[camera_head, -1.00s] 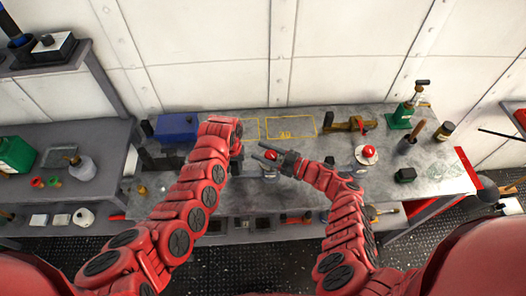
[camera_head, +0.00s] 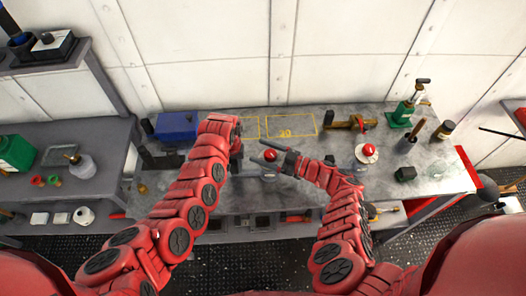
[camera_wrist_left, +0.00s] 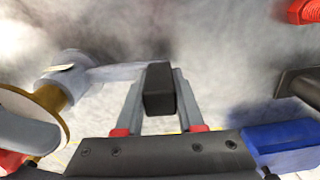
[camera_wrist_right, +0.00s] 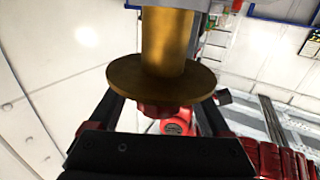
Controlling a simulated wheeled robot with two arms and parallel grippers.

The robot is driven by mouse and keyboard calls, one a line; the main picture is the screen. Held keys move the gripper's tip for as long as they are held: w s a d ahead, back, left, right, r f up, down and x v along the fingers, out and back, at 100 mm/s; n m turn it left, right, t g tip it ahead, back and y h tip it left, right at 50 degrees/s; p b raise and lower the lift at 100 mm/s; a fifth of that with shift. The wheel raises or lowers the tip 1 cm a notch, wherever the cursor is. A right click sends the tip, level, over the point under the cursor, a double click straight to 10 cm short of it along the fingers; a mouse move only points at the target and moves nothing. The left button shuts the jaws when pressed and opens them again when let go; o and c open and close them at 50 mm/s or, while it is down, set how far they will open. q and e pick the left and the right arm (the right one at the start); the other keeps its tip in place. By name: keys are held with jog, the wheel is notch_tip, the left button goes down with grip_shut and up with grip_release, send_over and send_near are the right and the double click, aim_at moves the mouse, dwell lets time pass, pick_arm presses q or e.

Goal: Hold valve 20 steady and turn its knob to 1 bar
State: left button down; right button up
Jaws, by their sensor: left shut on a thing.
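My left gripper (camera_head: 237,168) is shut on a dark block (camera_wrist_left: 160,90) at the end of a grey stem of the valve. In the left wrist view the valve's grey body (camera_wrist_left: 68,72) and its brass disc (camera_wrist_left: 50,102) lie left of the fingers. My right gripper (camera_head: 262,152) is open around the valve's red knob (camera_head: 270,154). In the right wrist view the red knob (camera_wrist_right: 160,108) sits between the spread fingers under the brass disc (camera_wrist_right: 125,78). The disc hides the fingertips, so I cannot tell if they touch the knob. No pressure reading is legible.
Yellow outlines (camera_head: 290,124) are marked on the grey bench behind the grippers. A blue box (camera_head: 175,127) stands left. A brass tool (camera_head: 348,123), a red button on a white base (camera_head: 367,152), a green jack (camera_head: 402,115) and a dark green box (camera_head: 405,174) stand right.

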pick_arm(q)
jog(key=shift+s, duration=0.1)
pick_arm(e)
jog(key=v, duration=1.2)
pick_arm(q)
jog(key=shift+c, duration=2.2)
grip_release()
